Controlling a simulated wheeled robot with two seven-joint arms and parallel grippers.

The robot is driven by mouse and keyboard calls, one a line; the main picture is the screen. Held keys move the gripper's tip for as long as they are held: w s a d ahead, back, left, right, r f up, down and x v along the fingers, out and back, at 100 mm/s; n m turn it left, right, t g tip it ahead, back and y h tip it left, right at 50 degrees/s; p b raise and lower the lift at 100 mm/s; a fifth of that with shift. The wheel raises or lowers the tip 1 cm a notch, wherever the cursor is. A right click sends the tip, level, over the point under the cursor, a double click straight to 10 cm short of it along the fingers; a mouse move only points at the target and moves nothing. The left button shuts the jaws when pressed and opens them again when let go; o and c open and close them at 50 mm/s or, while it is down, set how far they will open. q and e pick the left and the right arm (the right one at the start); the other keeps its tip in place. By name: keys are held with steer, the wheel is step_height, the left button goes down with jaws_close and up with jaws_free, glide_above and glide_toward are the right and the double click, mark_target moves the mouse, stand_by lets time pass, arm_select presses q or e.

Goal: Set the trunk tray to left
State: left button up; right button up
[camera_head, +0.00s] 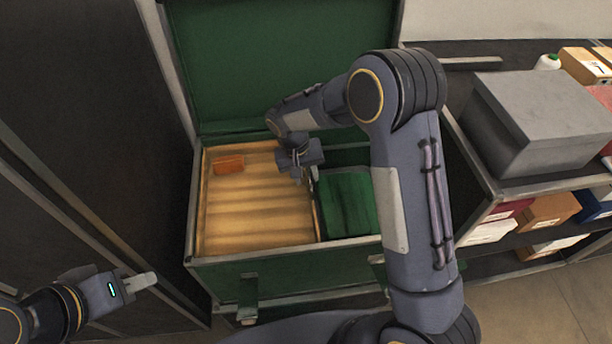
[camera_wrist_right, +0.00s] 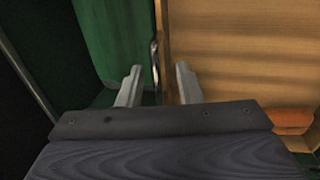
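An open green trunk (camera_head: 290,270) stands in the middle of the head view. A light wooden tray (camera_head: 255,215) lies across the left part of its opening; it also fills the right of the right wrist view (camera_wrist_right: 245,60). My right gripper (camera_head: 306,176) is over the tray's right edge. In the right wrist view, its open fingers (camera_wrist_right: 158,86) stand either side of that edge and a small metal handle (camera_wrist_right: 155,58); I cannot tell if they touch. My left gripper (camera_head: 143,282) hangs empty left of the trunk, its finger gap not clear.
An orange block (camera_head: 229,165) lies in the tray's back left corner. The green compartment (camera_head: 347,205) right of the tray is open. The raised lid (camera_head: 285,60) stands behind. A shelf with a grey box (camera_head: 545,115) and smaller boxes is at right; a dark panel (camera_head: 90,110) is at left.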

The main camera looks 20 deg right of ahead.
step_height(320, 180, up, 6)
steer(key=a, duration=0.1)
steer(key=shift+a+r+p, duration=0.15)
steer(key=shift+r+p, duration=0.05)
steer(key=shift+p, duration=0.1)
steer(key=s+d+r+t+y+p, duration=0.1)
steer(key=s+d+r+y+p, duration=0.2)
steer(key=s+r, duration=0.4)
steer(key=s+d+r+t+y+p, duration=0.1)
steer(key=s+d+r+p, duration=0.3)
steer(key=r, duration=0.6)
steer(key=s+r+t+y+p, duration=0.1)
steer(key=s+r+t+p, duration=0.1)
steer(key=s, duration=0.6)
steer(key=s+d+r+t+y+p, duration=0.1)
steer(key=s+r, duration=0.3)
steer(key=s, duration=0.4)
steer(key=shift+s+t+p, duration=0.15)
steer(key=shift+t+p, duration=0.25)
steer(key=shift+p, duration=0.35)
